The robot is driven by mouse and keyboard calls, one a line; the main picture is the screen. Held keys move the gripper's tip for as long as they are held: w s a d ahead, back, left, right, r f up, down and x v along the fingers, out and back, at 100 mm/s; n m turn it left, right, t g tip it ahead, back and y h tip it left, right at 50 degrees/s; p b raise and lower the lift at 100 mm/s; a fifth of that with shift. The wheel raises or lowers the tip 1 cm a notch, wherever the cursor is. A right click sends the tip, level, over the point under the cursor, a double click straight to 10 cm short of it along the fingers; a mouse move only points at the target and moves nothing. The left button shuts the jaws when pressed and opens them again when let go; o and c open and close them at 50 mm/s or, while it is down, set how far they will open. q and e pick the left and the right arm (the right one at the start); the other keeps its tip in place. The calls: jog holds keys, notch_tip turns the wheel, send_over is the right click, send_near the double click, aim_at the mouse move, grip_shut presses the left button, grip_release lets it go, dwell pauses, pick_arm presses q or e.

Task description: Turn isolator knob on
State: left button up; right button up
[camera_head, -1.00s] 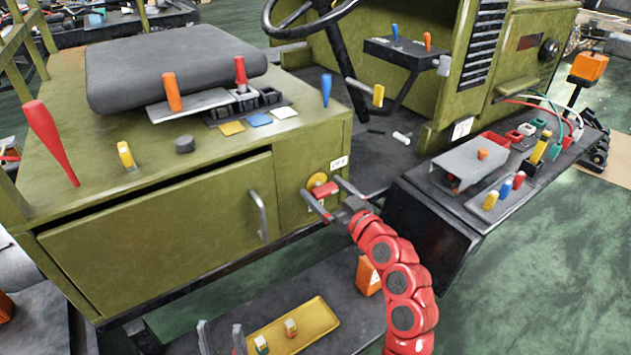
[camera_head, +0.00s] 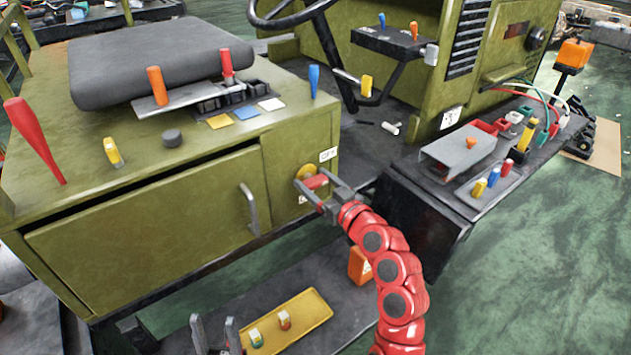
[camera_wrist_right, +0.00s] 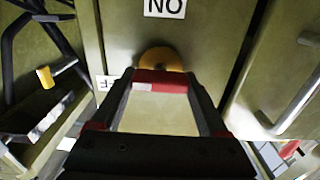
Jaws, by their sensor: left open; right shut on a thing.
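The isolator knob has a red handle (camera_head: 316,182) on a yellow round plate (camera_head: 304,173), on the front of the green chassis. It also shows in the right wrist view, as the red bar (camera_wrist_right: 158,76) before the yellow plate (camera_wrist_right: 160,58). My right gripper (camera_head: 313,184) is shut on the red handle, one finger at each end. An OFF label (camera_head: 328,155) is above the knob; another label below is partly hidden. In the right wrist view the ON label (camera_wrist_right: 165,7) appears upside down. My left gripper (camera_head: 215,338) is open and empty at the bottom edge.
A cabinet handle (camera_head: 249,208) sticks out left of the knob. A yellow tray (camera_head: 318,309) and an orange box (camera_head: 361,266) are on the low step below. A dark side box (camera_head: 420,222) stands to the right of the knob.

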jog(key=m, duration=0.4)
jog(key=m+p, duration=0.2)
jog(key=m, duration=0.2)
jog(key=shift+w+d+m, duration=0.1)
jog(key=shift+m, duration=0.2)
jog(key=m+p, duration=0.1)
jog(key=m, duration=0.3)
jog(key=shift+m+p, duration=0.3)
jog(key=shift+p, duration=0.05)
jog(key=shift+f+m+p, duration=0.2)
jog(key=shift+m+p, duration=0.8)
jog(key=shift+m, duration=1.2)
jog(key=o, duration=1.2)
jog(key=shift+o, duration=0.2)
